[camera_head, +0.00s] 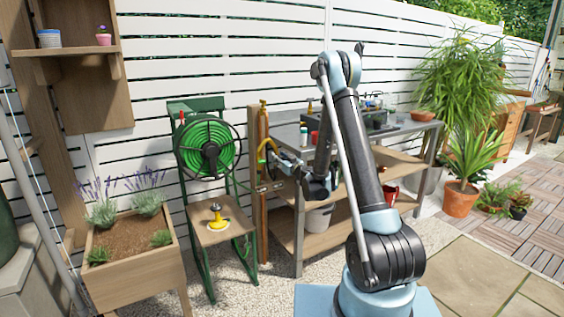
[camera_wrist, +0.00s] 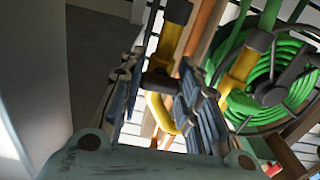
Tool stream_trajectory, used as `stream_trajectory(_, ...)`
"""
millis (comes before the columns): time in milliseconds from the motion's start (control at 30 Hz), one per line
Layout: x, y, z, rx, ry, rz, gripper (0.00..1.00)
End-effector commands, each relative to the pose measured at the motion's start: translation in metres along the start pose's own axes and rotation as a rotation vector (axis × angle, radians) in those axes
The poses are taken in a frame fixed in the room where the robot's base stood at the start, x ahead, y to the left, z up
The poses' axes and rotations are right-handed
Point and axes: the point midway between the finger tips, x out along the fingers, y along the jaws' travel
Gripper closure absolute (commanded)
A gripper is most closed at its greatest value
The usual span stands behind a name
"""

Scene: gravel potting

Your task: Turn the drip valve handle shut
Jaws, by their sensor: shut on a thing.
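The drip valve is a brass-yellow fitting (camera_head: 263,118) on an upright wooden post beside the hose reel. Its yellow curved handle (camera_head: 263,150) shows at my gripper's tip (camera_head: 272,160) in the head view. In the wrist view yellow pipe parts (camera_wrist: 240,72) stand beyond the fingers. My gripper (camera_wrist: 160,90) has its two ribbed fingers on either side of a yellow, dark-collared piece (camera_wrist: 160,112), which I take to be the handle, and is shut on it. The fingers and steep angle hide part of the handle, so I cannot tell its exact turn.
A green hose reel (camera_head: 208,148) stands just left of the post and also fills the right of the wrist view (camera_wrist: 275,85). A metal-topped workbench (camera_head: 290,136) stands close on the right. A wooden planter (camera_head: 140,277) stands at the lower left. Gravel lies between.

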Motion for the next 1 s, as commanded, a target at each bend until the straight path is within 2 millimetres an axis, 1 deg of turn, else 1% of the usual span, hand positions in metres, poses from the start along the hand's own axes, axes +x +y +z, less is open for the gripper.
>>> stream_trajectory(167,0.0005,0.003,0.0,0.059,0.0,0.005,0.93)
stream_trajectory(433,0.0001,0.0046,0.0002,0.063,0.0,0.007,0.93)
stream_trajectory(467,0.0001,0.0048,0.0002,0.063,0.0,0.007,0.67)
stream_trajectory(500,0.0,0.0049,0.0002,0.063,0.0,0.007,0.58)
stream_trajectory(533,-0.0001,0.0049,0.0002,0.063,0.0,0.007,0.51)
stream_trajectory(567,-0.0001,0.0049,0.0002,0.062,0.0,0.007,0.48)
stream_trajectory(1000,-0.0019,0.0033,-0.0021,0.056,-0.002,0.002,0.48)
